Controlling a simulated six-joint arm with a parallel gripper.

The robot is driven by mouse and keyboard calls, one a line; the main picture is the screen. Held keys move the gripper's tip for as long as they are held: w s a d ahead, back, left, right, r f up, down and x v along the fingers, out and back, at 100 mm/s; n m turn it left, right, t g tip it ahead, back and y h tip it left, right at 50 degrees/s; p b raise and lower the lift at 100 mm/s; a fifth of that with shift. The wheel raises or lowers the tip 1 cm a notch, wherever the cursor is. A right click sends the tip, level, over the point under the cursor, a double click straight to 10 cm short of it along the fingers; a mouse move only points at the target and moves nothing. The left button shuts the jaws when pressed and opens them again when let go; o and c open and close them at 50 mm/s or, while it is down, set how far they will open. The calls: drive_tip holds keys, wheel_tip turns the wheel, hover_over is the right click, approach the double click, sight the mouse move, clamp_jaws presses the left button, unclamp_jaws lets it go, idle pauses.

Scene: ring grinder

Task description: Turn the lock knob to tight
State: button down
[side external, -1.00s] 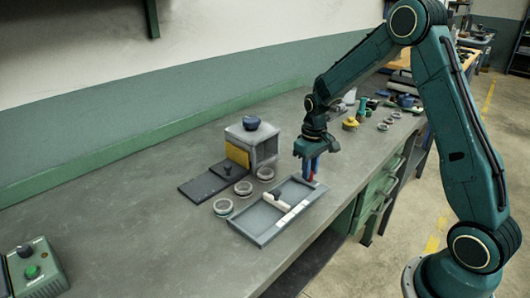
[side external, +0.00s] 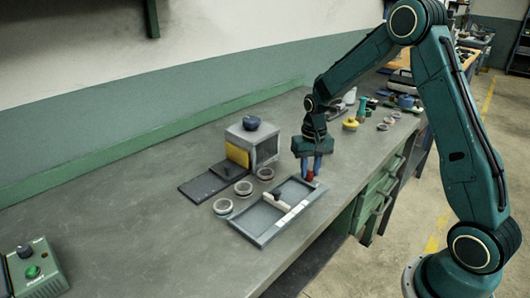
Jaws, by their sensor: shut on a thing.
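My gripper (side external: 311,170) points down at the far right end of the grey tray (side external: 258,238). Its two blue fingers are shut on a small red knob (side external: 310,176), which shows low between them. The fingers hide part of the red knob, and no marking for tight is readable on it. A grey box (side external: 264,149) with a dark blue knob (side external: 251,122) on top and a yellow side panel stands to the left, apart from my gripper.
A white-and-dark piece (side external: 276,202) lies in the tray. A control box (side external: 30,268) with a dark knob and green button is at the near left. The bench's left middle is clear.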

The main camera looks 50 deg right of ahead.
sight(310, 174)
drive_tip(key=c, duration=1.2)
unclamp_jaws()
drive_tip(key=shift+r, duration=0.1)
wheel_tip(310, 174, up, 14)
drive_tip(key=s+a+r+n+t, duration=0.3)
drive_tip(key=s+a+r, duration=0.5)
drive_tip(key=s, duration=0.2)
drive_tip(key=s+a+f+n+t, duration=0.1)
drive_tip(key=s+a, duration=0.4)
drive_tip(key=s, duration=0.9)
drive_tip(key=n+t, duration=0.1)
drive_tip(key=n, duration=0.1)
drive_tip(key=shift+s+a+f+n+t, duration=0.2)
drive_tip(key=shift+n+t, duration=0.1)
drive_tip(key=shift+n, duration=0.1)
